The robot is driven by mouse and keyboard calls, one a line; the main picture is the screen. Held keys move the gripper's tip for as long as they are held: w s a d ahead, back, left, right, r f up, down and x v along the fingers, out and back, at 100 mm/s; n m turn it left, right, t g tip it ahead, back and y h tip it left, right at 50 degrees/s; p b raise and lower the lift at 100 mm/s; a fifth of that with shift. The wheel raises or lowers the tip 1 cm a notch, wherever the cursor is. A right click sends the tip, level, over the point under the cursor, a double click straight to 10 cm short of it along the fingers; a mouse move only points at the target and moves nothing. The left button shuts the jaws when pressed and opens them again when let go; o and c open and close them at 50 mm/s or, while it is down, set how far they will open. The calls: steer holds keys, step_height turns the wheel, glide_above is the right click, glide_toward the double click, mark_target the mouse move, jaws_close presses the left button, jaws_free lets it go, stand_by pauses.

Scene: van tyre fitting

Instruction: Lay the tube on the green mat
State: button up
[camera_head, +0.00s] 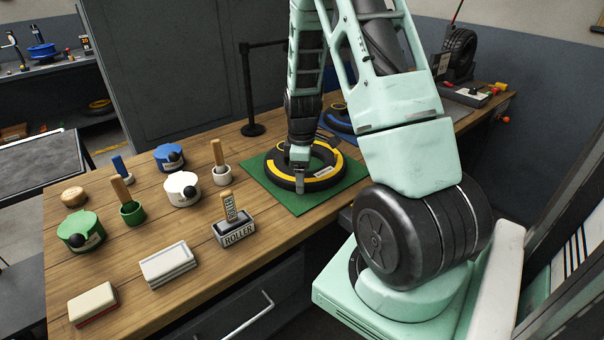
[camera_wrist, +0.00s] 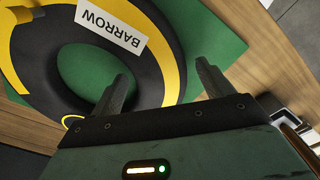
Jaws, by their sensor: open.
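The tube, a black ring with yellow bands (camera_head: 322,176), lies flat on the green mat (camera_head: 270,187). In the wrist view the tube (camera_wrist: 30,60) carries a white label reading BARROW (camera_wrist: 111,30). Green mat (camera_wrist: 222,50) shows around it and through its hole. My gripper (camera_head: 300,186) is pointed down at the tube's near-left side. In the wrist view my gripper (camera_wrist: 160,85) is open, one finger towards the hole and the other beyond the outer edge, with part of the ring between them. Whether the fingers touch the tube I cannot tell.
A black post (camera_head: 252,128) stands at the table's back.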

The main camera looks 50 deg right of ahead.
step_height(320, 180, up, 12)
steer(key=b, duration=0.1)
steer(key=w+a+r, duration=0.1)
steer(key=w+a, duration=0.1)
steer(key=a, duration=1.2)
steer(key=s+a+r+n, duration=0.1)
steer(key=s+a, duration=0.3)
steer(key=a, duration=0.6)
steer(key=s+a+r, duration=0.1)
steer(key=s+a, duration=0.4)
steer(key=a, duration=0.5)
steer(key=s+a, duration=0.6)
steer(key=s, duration=0.4)
steer(key=shift+a+f+y, duration=0.3)
steer(key=shift+a+f, duration=0.05)
